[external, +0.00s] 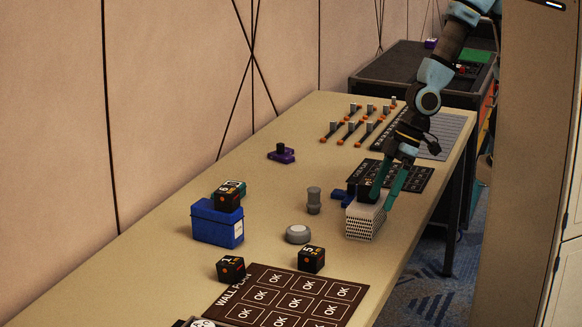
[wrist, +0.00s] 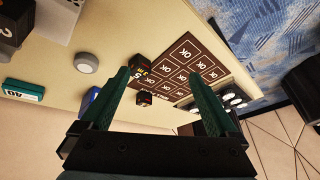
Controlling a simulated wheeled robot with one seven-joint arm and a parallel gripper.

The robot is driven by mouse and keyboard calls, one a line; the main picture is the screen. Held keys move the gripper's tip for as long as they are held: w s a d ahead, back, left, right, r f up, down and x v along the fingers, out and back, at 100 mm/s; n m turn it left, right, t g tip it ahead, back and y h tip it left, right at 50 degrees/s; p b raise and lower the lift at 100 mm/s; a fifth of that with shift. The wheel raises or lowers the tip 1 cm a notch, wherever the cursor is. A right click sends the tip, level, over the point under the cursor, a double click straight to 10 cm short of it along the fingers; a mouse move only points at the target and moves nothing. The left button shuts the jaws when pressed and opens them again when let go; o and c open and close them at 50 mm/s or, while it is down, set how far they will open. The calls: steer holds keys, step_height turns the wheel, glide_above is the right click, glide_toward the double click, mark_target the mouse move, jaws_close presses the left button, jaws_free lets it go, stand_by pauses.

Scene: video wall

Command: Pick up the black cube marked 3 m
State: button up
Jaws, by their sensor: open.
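I cannot read a clear 3 m on any cube. In the wrist view a large dark cube (wrist: 12,24) with a white mark, perhaps a 3, is cut off at the upper left corner. A black cube (external: 310,259) reads 5 beside the wall plan board; it also shows in the wrist view (wrist: 140,62). Another black cube (external: 230,268) seems to read 1. A third (external: 229,198), seeming to read 6, sits on a blue box (external: 217,224). My gripper (external: 378,203) is open and empty, with its fingers at the white perforated box (external: 364,220) in the external view.
The brown wall plan board (external: 282,298) lies at the table's front. A grey knob (external: 298,234) and a grey cylinder (external: 314,200) stand left of the perforated box. A black board (external: 408,180) lies behind my gripper. The table's left side is mostly clear.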

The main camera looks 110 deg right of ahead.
steer(key=w+a+f+m+t+b, duration=0.2)
steer(key=w+a+f+t+b, duration=0.15)
steer(key=w, duration=0.55)
steer(key=m+h+b, duration=0.6)
steer(key=h, duration=0.5)
glide_toward(311, 251)
steer(key=shift+a+r, duration=0.2)
steer(key=shift+r, duration=0.1)
steer(key=shift+d, duration=0.2)
steer(key=x, duration=0.5)
steer(key=shift+f+x, duration=0.15)
steer(key=shift+x, duration=1.15)
steer(key=shift+f+x, duration=0.15)
steer(key=shift+x, duration=1.2)
steer(key=shift+s, duration=0.2)
steer(key=c, duration=1.5)
